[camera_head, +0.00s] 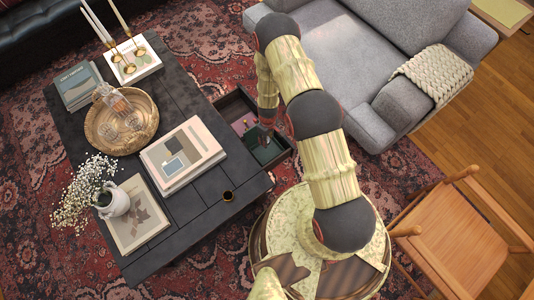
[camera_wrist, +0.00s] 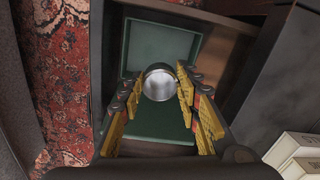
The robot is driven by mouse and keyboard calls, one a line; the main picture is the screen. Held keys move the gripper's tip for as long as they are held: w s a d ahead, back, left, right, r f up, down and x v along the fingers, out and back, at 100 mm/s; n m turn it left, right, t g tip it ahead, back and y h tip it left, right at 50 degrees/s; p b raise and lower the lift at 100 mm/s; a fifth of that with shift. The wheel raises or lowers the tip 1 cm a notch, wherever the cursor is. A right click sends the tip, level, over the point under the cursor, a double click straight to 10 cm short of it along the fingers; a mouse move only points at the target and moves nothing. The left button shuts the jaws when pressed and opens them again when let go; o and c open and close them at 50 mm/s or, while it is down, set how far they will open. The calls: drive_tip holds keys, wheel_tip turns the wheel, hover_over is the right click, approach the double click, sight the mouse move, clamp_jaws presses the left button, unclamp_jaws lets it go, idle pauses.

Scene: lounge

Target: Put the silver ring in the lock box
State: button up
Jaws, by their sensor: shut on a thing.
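The silver ring (camera_wrist: 158,83) shows in the wrist view as a round, shiny piece between the fingertips of my gripper (camera_wrist: 157,92). My gripper is shut on it. The lock box (camera_wrist: 160,47) is dark green and stands open behind and below the ring. One green panel shows above the ring and another below it. I cannot tell how far the ring is above the box. In the head view my gripper (camera_head: 265,136) is over the table's open drawer, beside the green box (camera_head: 270,152), and the ring cannot be made out.
The drawer (camera_head: 226,101) extends from the dark coffee table (camera_head: 205,205). Small items lie in its far part. A grey sofa (camera_head: 345,60) stands beyond the drawer.

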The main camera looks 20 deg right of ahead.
drive_tip(key=f, duration=0.2)
drive_tip(key=b, duration=0.4)
approach(268, 153)
drive_tip(key=f, duration=0.5)
drive_tip(key=shift+a+f, duration=0.1)
drive_tip(key=shift+a, duration=0.1)
drive_tip(key=shift+f+b, duration=0.15)
drive_tip(key=shift+b, duration=0.15)
drive_tip(key=o, duration=1.2)
drive_tip(key=shift+o, duration=0.3)
